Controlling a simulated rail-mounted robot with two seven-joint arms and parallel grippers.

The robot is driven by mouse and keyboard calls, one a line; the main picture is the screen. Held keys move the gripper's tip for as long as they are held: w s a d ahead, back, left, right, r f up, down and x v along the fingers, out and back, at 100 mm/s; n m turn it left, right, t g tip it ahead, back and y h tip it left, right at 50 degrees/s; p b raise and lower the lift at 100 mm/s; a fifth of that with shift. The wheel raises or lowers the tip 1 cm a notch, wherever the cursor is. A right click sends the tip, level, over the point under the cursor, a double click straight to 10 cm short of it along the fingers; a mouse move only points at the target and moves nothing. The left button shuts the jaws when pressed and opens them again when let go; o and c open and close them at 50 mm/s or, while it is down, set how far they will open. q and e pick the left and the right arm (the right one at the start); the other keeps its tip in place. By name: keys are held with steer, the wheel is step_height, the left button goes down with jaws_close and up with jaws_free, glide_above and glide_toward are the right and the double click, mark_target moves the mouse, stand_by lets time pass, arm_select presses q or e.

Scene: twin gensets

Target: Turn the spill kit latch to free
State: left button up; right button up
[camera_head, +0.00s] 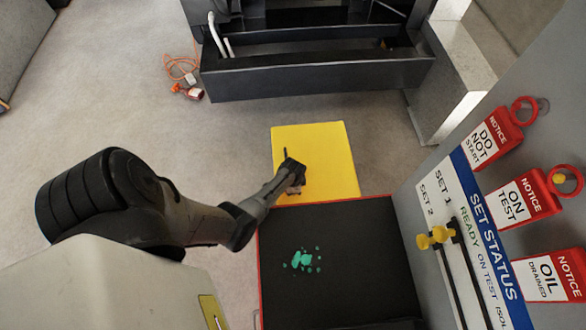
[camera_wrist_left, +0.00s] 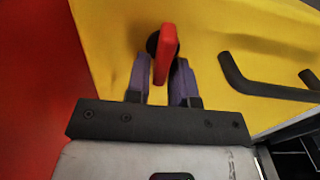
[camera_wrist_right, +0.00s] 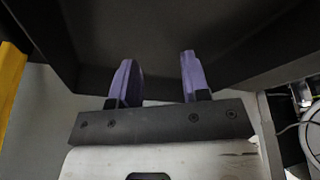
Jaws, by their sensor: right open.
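The spill kit is a yellow box (camera_head: 325,150) on the floor in the head view. Its yellow face (camera_wrist_left: 225,30) fills much of the left wrist view, with the red latch lever (camera_wrist_left: 165,50) standing on a dark round pivot. My left gripper (camera_head: 294,178) is at the near left part of the box. In the left wrist view its purple fingers (camera_wrist_left: 160,82) lie on either side of the lever, closed in on it. The head view hides the lever. My right gripper (camera_wrist_right: 158,80) is open and empty, facing a dark surface.
A black handle (camera_wrist_left: 265,88) sticks out beside the latch. A black mat (camera_head: 330,270) with green spots lies nearer. The status board (camera_head: 470,240) with red tags stands at right. A dark open tray (camera_head: 320,75) is at the back.

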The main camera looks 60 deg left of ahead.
arm_select(q)
jaws_close()
arm_select(e)
steer(key=shift+a, duration=0.1)
